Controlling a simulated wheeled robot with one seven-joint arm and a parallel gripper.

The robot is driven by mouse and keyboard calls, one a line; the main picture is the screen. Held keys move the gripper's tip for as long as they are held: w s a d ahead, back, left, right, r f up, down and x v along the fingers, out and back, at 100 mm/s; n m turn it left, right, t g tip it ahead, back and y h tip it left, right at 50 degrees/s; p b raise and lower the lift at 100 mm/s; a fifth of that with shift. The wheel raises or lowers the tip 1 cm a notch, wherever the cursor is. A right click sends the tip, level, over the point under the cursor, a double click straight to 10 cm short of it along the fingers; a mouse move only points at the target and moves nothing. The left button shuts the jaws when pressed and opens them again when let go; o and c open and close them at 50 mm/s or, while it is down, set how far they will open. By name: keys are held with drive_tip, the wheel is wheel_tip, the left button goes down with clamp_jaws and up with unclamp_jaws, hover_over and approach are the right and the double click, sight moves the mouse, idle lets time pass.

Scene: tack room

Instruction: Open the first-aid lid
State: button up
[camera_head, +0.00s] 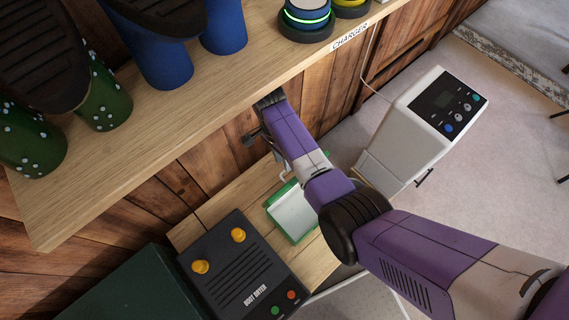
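A white and green box (291,215), likely the first-aid box, sits on the lower wooden surface. A pale panel with green edges shows, partly covered by my arm. I cannot tell whether its lid is open or shut. A small pale curved piece shows at its back edge. My purple arm reaches in from the lower right and passes over the box's right side. My dark gripper (258,122) is beyond the box, near the wooden wall and just under the upper shelf's front edge. It appears apart from the box. Its fingers are too unclear to read.
The upper shelf (190,108) overhangs, carrying boots and round chargers (305,18). A black boot dryer (243,268) with orange knobs stands left of the box. A dark green block (125,295) is at lower left.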

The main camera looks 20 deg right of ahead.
drive_tip(key=shift+v, duration=2.05)
